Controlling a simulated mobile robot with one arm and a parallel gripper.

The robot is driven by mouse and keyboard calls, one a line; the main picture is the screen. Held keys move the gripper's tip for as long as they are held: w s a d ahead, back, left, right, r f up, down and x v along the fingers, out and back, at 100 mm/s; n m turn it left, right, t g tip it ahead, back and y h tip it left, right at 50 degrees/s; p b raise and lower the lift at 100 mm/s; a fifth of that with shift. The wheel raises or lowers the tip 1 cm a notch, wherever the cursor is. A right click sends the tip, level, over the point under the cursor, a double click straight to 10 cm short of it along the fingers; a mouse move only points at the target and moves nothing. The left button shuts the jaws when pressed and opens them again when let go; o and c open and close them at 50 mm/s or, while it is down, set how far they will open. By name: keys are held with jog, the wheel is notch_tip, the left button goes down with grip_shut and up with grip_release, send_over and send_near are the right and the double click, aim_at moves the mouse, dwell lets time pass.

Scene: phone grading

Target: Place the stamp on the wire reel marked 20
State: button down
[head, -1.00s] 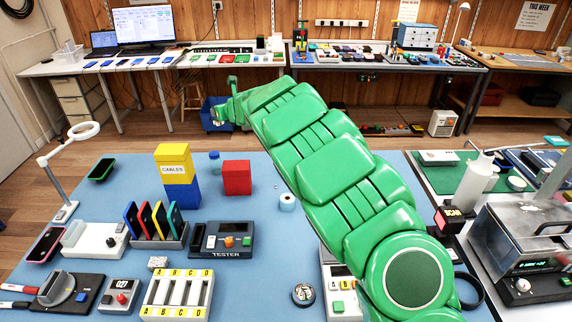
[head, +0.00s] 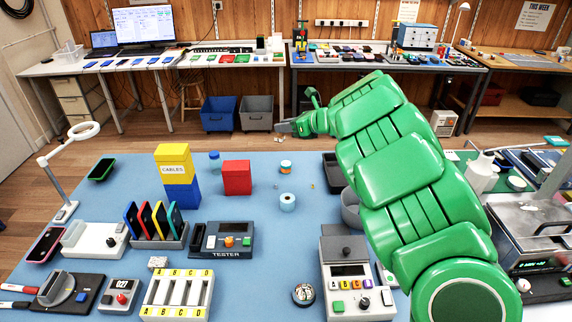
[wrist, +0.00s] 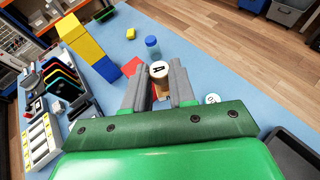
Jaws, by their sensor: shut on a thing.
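My gripper (wrist: 160,88) is shut on the stamp (wrist: 158,71), a short pale cylinder with a dark letter A on its top, held between the two grey fingers. In the head view my gripper (head: 285,127) is raised beyond the far edge of the blue table; the stamp cannot be made out there. Two small reel-like rolls stand on the table: a white and blue one (head: 287,202), and an orange-banded one (head: 285,166) farther back. A white round top (wrist: 212,99) shows right of the fingers in the wrist view. I cannot read a 20 on any.
Yellow and blue blocks (head: 175,165) and a red block (head: 237,178) stand left of the rolls, with a blue bottle (head: 214,157) behind. A tester (head: 228,240) and a keyed device (head: 350,280) are nearer. Blue table (head: 265,235) around the rolls is mostly clear.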

jog(key=s+d, duration=0.3)
jog(key=d, duration=0.1)
send_over(286, 167)
jog(key=w+d, duration=0.1)
jog(key=d, duration=0.1)
jog(key=shift+n+y, duration=0.3)
jog(key=shift+w+a+f, duration=0.1)
jog(key=shift+f, duration=8.7)
jog(key=shift+f, duration=0.1)
jog(key=c, duration=0.9)
grip_release()
jog(key=shift+c, duration=0.2)
